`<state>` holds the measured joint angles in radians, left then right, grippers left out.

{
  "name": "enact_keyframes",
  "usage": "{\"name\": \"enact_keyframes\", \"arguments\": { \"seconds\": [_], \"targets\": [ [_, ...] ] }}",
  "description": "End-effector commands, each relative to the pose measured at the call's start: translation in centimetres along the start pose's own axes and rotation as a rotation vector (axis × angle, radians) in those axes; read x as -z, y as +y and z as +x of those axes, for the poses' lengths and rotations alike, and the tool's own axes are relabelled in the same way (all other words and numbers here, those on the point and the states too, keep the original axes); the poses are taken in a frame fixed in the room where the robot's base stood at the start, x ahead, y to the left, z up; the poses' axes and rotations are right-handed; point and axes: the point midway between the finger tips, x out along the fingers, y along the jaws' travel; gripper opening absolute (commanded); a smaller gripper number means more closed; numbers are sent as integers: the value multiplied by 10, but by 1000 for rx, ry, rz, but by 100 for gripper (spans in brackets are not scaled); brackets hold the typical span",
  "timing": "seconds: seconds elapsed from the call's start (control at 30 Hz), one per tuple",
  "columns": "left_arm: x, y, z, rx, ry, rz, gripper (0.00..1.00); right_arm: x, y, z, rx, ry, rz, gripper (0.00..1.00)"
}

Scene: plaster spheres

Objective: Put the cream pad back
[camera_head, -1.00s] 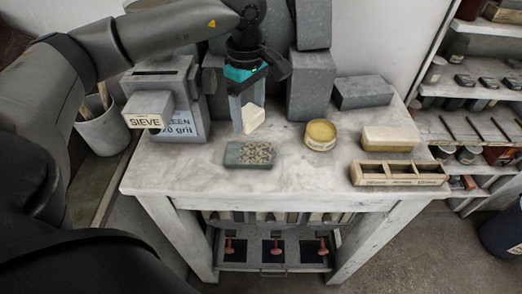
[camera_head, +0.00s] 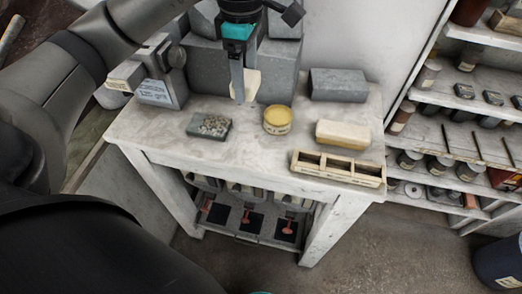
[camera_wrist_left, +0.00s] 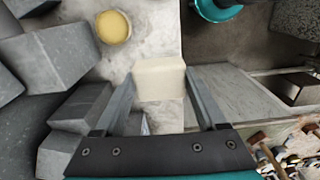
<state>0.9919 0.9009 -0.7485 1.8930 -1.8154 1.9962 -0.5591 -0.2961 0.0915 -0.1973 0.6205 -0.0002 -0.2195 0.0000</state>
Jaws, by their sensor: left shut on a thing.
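My left gripper (camera_head: 238,92) points down and is shut on the cream pad (camera_head: 248,84), a small pale block. The fingers partly hide the pad in the head view. In the left wrist view the pad (camera_wrist_left: 158,78) sits between the two finger ends (camera_wrist_left: 160,88). It appears held above the worktable (camera_head: 245,150), behind and left of the round yellow tin (camera_head: 278,119). A wooden tray (camera_head: 338,178) with three compartments stands at the table's front right. My right gripper is not in view.
A cream-topped block (camera_head: 343,134) lies behind the tray, with a grey block (camera_head: 338,85) farther back. A grey-green block with a pebbly top (camera_head: 208,126) lies front left. A labelled grey box (camera_head: 157,92) stands at the left. Shelves (camera_head: 450,140) are at the right.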

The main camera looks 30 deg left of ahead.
Motion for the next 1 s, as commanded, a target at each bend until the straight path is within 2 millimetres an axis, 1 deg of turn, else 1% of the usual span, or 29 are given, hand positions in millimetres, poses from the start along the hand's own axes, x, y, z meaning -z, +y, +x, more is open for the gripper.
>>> {"name": "enact_keyframes", "arguments": {
  "seconds": [0.07,0.13,0.23,0.33,0.47,0.7,0.83,1.0],
  "targets": [
    [-1,-1,-3,0,-1,-11,11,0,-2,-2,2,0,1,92],
    [-1,-1,-1,1,-1,-16,11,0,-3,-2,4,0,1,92],
    [-1,-2,10,4,-1,-18,11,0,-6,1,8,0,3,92],
    [-2,-2,29,7,-2,-17,11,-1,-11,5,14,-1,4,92],
    [0,-3,58,8,1,-18,11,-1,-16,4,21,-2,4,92],
    [-1,-3,120,7,0,-18,11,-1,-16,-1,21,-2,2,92],
    [-1,-2,142,4,0,-17,11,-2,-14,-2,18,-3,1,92],
    [-1,-1,155,1,-1,-18,11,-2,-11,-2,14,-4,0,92]
  ]
}}
